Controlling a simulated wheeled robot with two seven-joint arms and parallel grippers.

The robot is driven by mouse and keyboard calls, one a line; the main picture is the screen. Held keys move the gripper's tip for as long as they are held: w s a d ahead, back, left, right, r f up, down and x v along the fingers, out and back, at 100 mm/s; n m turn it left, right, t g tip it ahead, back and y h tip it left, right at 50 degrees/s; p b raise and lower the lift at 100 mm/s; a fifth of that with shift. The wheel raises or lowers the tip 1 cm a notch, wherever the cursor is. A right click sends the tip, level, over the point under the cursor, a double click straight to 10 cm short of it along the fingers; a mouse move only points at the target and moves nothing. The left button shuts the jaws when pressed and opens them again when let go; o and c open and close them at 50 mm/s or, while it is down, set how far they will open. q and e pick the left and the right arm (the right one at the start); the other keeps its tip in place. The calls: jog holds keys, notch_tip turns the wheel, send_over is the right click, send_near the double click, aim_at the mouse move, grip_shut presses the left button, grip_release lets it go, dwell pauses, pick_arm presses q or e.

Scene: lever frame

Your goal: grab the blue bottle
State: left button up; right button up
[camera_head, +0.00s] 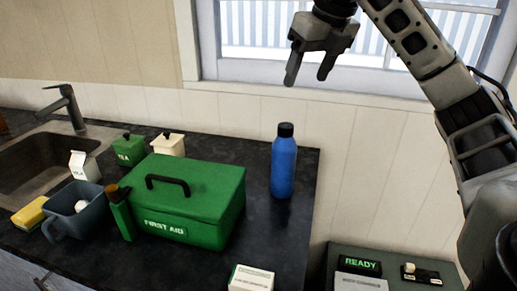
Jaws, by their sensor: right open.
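The blue bottle (283,167) with a black cap stands upright on the dark countertop, near its right end. It is to the right of the green first aid box. My right gripper (308,78) hangs in front of the window, higher in the picture than the bottle and slightly to its right. Its two fingers point down and are apart, with nothing between them. It does not touch the bottle. My left gripper does not show in the head view.
The green first aid box (190,195) stands close left of the bottle. A small white box (251,279) lies at the counter's front edge. A blue-grey container (75,212), canisters and a sink (35,163) are farther left. A lower surface with a READY display (360,263) is at right.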

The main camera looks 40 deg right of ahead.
jog(key=w+f, duration=0.1)
jog(key=w, duration=0.1)
jog(key=b, duration=0.3)
send_near(286, 125)
jog(key=b+x, duration=0.1)
jog(key=x, duration=0.3)
jog(key=shift+f, duration=0.35)
jog(key=shift+w+f, duration=0.15)
jog(key=shift+f, duration=0.25)
jog(key=x, duration=0.4)
jog(key=shift+f, duration=0.2)
jog(key=shift+w+f, duration=0.2)
jog(key=shift+f, duration=0.1)
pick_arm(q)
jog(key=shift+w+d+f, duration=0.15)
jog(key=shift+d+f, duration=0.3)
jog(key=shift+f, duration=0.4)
pick_arm(e)
jog(key=shift+r, duration=0.1)
grip_shut()
